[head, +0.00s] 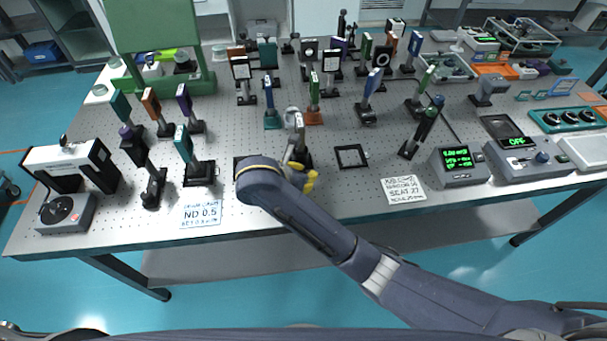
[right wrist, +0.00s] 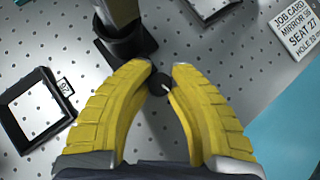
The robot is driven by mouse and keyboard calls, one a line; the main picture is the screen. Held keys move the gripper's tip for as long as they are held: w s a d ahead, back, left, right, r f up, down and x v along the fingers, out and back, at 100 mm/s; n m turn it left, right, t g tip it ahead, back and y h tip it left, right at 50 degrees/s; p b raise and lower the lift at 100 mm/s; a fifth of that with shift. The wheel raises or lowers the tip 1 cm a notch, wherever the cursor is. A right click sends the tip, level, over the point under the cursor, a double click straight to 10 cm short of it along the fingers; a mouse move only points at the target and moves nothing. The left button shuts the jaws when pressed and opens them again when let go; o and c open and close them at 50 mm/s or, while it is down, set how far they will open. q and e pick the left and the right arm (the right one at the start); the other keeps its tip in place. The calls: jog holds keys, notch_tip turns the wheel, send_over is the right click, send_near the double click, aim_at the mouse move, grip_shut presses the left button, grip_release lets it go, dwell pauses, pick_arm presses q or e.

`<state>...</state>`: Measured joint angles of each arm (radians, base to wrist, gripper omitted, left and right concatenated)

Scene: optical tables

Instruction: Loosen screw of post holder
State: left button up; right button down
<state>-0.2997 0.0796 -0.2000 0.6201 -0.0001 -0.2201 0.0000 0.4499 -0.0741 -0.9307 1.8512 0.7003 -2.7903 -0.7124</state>
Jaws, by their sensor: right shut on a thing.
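My right gripper (head: 308,182) reaches in from the right of the head view to the front middle of the table. In the right wrist view its yellow fingers (right wrist: 163,74) are shut on a small dark screw knob (right wrist: 158,86). The knob is at the side of a black post holder (right wrist: 126,44), which stands upright on the perforated table with a pale post in it. The same post holder (head: 303,157) shows in the head view, partly hidden by my gripper. My left gripper is not in view.
An empty black square frame (head: 351,157) lies right of the post holder. A job card (head: 403,190) and an ND 0.5 card (head: 201,213) lie near the front edge. Several mounted optics stand behind and to the left. Instruments with green displays (head: 460,163) are at the right.

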jog(key=shift+w+r, duration=0.1)
dwell(0.3)
jog(key=c, duration=1.2)
grip_release()
